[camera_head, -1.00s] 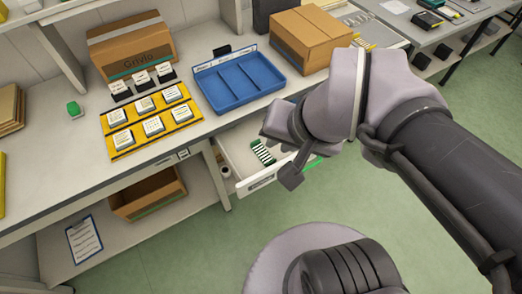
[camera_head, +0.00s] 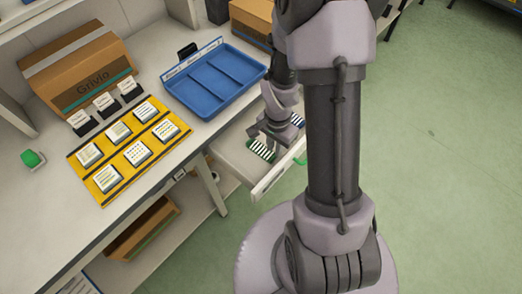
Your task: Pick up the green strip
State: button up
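A green strip with white bars (camera_head: 261,149) lies in the open white drawer (camera_head: 234,156) under the workbench. My gripper (camera_head: 270,136) points down over the drawer, right above the strip. Its fingers look spread apart, one on the left and one on the right, with nothing seen between them. The gripper hides part of the strip and part of the drawer's inside. I cannot tell whether the fingers touch the strip.
On the workbench stand a blue divided tray (camera_head: 212,83), a yellow board (camera_head: 108,181) with several white labelled pieces, a cardboard box (camera_head: 85,75) and a small green object (camera_head: 33,159). Green floor is free at right.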

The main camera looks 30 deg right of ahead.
aim_at(262, 149)
jog(key=f+b, duration=0.1)
jog(key=f, duration=0.1)
jog(key=f+b, duration=0.2)
jog(key=f, duration=0.1)
jog(key=shift+w+d+f, duration=0.2)
jog(key=shift+w+f, duration=0.05)
jog(key=shift+f, duration=0.1)
jog(key=shift+r, duration=0.15)
grip_shut()
jog(key=shift+r, duration=0.1)
